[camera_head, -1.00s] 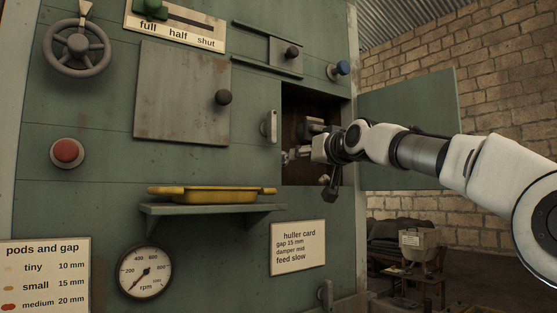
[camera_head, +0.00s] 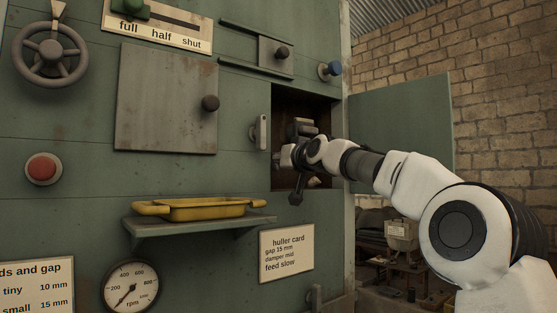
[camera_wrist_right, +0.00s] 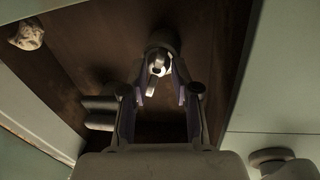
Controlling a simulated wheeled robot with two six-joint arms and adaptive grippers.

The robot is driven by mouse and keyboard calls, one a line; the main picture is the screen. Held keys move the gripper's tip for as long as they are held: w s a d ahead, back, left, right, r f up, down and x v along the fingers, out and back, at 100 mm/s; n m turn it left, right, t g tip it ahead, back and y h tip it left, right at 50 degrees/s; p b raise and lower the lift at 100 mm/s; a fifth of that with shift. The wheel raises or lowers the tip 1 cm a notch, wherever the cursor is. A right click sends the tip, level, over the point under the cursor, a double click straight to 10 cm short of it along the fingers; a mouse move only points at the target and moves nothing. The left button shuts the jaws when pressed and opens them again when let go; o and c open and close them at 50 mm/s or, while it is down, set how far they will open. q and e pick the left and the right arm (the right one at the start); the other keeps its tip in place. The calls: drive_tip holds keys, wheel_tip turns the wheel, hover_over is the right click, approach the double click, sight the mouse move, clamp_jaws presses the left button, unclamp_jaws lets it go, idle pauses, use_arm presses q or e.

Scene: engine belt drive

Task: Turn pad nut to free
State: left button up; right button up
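My right gripper (camera_wrist_right: 162,88) reaches into the open compartment in the green machine front. In the right wrist view its two fingers are apart, one on each side of a rounded dark fitting with a pale end (camera_wrist_right: 158,68), which looks like the pad nut. I cannot tell whether the fingers touch it. In the head view the same gripper (camera_head: 280,158) is at the compartment's left side, and the nut cannot be made out there. My left gripper is not in view.
The compartment's green door (camera_head: 402,130) stands open to the right. A small grey handle (camera_head: 262,132) is just left of the opening. Grey blocks (camera_wrist_right: 100,112) sit inside, left of the gripper. A yellow tray (camera_head: 205,209) rests on a shelf (camera_head: 150,228) below left.

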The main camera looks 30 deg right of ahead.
drive_tip(key=shift+d, duration=0.15)
clamp_jaws()
drive_tip(key=shift+f, duration=0.1)
drive_tip(key=shift+f+n+b, duration=0.25)
drive_tip(key=shift+n+b, duration=1)
drive_tip(key=shift+n, duration=0.15)
drive_tip(key=n+b, duration=0.2)
drive_tip(key=shift+n+t, duration=0.3)
drive_tip(key=shift+t, duration=0.1)
drive_tip(key=n+b, duration=0.2)
drive_tip(key=shift+n, duration=0.3)
drive_tip(key=shift+r+n+t+y, duration=0.1)
drive_tip(key=shift+n+t+y, duration=0.25)
drive_tip(key=shift+n, duration=0.25)
drive_tip(key=shift+r, duration=0.1)
